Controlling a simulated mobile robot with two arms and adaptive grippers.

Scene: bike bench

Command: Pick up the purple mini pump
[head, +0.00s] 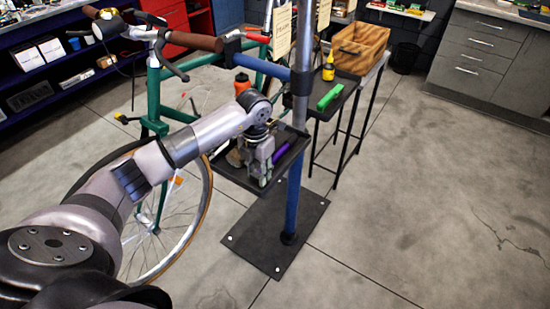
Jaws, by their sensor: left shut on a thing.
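The purple mini pump (282,152) shows as a short purple piece over the dark tray (229,175) on the repair stand. My left gripper (264,180) comes down over the tray from the left and is shut on the pump. The gripper hides part of the pump, and I cannot tell whether the pump still touches the tray. My right gripper is not in view.
The stand's blue post (293,200) rises close by the tray's right side. A green bicycle (152,95) hangs behind my arm. An orange bottle (242,83) is behind my wrist.

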